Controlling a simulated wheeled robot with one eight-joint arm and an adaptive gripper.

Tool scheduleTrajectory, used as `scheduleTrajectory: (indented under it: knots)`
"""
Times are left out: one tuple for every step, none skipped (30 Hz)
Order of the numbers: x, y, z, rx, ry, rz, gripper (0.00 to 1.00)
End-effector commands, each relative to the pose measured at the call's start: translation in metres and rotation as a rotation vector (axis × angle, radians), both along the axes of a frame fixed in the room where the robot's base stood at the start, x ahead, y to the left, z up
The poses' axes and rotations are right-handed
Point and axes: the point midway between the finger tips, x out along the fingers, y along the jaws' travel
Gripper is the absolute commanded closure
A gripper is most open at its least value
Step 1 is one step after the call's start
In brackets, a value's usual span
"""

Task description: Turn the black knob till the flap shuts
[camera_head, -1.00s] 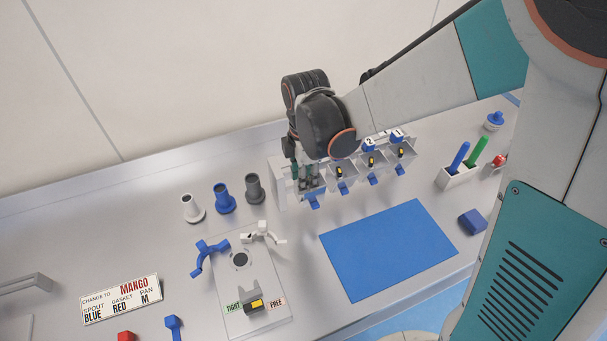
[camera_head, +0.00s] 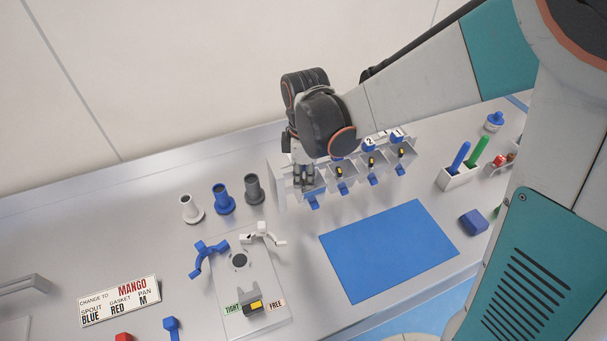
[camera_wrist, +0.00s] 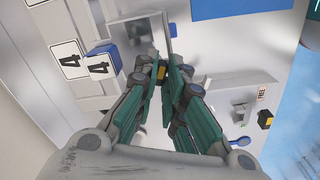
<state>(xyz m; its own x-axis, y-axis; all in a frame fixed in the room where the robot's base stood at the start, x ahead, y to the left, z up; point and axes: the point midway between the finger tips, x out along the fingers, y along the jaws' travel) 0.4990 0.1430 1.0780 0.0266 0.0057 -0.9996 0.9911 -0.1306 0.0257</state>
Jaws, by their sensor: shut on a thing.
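My gripper (camera_head: 304,178) reaches down to the leftmost bay of a row of small grey hoppers at the back of the counter. In the wrist view, my gripper (camera_wrist: 161,74) is shut on a black knob (camera_wrist: 162,71) with a yellow mark, its fingers on either side of it. The fingers cover much of the knob, and it is hidden in the head view. A grey open hopper (camera_wrist: 132,33) lies just beyond the fingertips in the wrist view. I cannot tell how far its flap stands open.
Similar black knobs with yellow marks (camera_head: 371,160) sit on the hoppers to the right. Spouts in white, blue (camera_head: 224,199) and grey stand to the left. A blue mat (camera_head: 388,250) lies clear in front. A fixture with a TIGHT/FREE knob (camera_head: 252,307) stands nearer.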

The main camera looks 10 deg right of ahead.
Motion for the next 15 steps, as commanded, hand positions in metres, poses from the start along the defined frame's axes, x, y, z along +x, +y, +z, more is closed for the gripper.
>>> scheduleTrajectory:
  knots:
    - [-0.0001,-0.0002,-0.0008,0.001,0.0,-0.042,1.0]
    - [-0.0001,-0.0002,-0.0007,0.002,0.0,-0.071,1.0]
    - [-0.0001,-0.0002,-0.0007,0.003,0.001,-0.109,1.0]
    - [0.0,-0.0002,-0.0006,0.004,0.001,-0.138,1.0]
    - [0.0,-0.0002,-0.0006,0.004,0.001,-0.167,1.0]
    - [0.0,-0.0002,-0.0006,0.006,0.002,-0.204,1.0]
    - [0.0,-0.0002,-0.0006,0.006,0.002,-0.233,1.0]
    - [0.0,-0.0002,-0.0006,0.007,0.002,-0.262,1.0]
    - [0.0,-0.0002,-0.0006,0.007,0.003,-0.299,1.0]
    - [0.0,-0.0002,-0.0006,0.008,0.003,-0.328,1.0]
    - [0.0,-0.0002,-0.0006,0.01,0.003,-0.357,1.0]
    - [0.0,-0.0002,-0.0006,0.01,0.003,-0.394,1.0]
    - [0.0,-0.0002,-0.0006,0.01,0.004,-0.423,1.0]
    - [0.0,-0.0002,-0.0006,0.011,0.004,-0.452,1.0]
    - [0.0,-0.0002,-0.0006,0.012,0.004,-0.489,1.0]
